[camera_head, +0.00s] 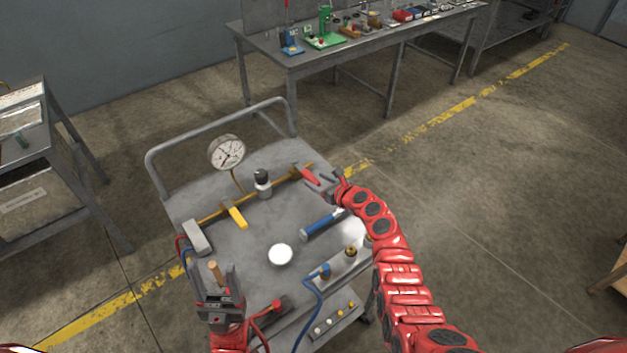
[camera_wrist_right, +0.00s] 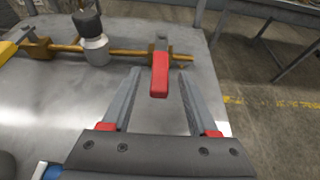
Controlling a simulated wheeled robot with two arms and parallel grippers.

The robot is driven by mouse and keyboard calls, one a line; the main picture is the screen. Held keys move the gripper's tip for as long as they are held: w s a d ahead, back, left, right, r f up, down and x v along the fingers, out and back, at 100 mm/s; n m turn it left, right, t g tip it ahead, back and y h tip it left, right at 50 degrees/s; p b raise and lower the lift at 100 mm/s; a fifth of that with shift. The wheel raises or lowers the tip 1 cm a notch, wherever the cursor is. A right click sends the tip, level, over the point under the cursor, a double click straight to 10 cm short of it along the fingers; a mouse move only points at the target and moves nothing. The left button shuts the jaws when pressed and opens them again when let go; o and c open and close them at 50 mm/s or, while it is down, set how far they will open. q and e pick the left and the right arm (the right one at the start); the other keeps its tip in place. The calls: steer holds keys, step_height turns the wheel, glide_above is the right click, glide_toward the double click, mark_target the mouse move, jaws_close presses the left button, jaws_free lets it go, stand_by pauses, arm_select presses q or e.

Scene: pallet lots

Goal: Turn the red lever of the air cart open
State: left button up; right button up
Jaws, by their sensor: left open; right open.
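The air cart (camera_head: 225,246) is a grey metal cart with a brass pipe running across its top. The red lever (camera_head: 311,177) sits at the right end of that pipe. In the right wrist view the red lever (camera_wrist_right: 160,74) points toward my right gripper (camera_wrist_right: 157,85), which is open with one finger on each side of it, apart from it. In the head view my right gripper (camera_head: 332,181) is at the cart's right edge. My left gripper (camera_head: 219,278) is open over the cart's near left part, in front of a wooden-coloured peg.
A yellow lever (camera_head: 237,216), a black-topped fitting (camera_head: 262,180) and a pressure gauge (camera_head: 227,152) are along the pipe. A blue cylinder (camera_head: 322,224) and a white disc (camera_head: 280,254) lie nearer. A workbench (camera_head: 340,50) stands behind.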

mark_target(306, 174)
steer(key=shift+b+x, duration=0.7)
steer(key=shift+x, duration=0.7)
steer(key=shift+r, duration=0.1)
steer(key=shift+c, duration=0.3)
jaws_close()
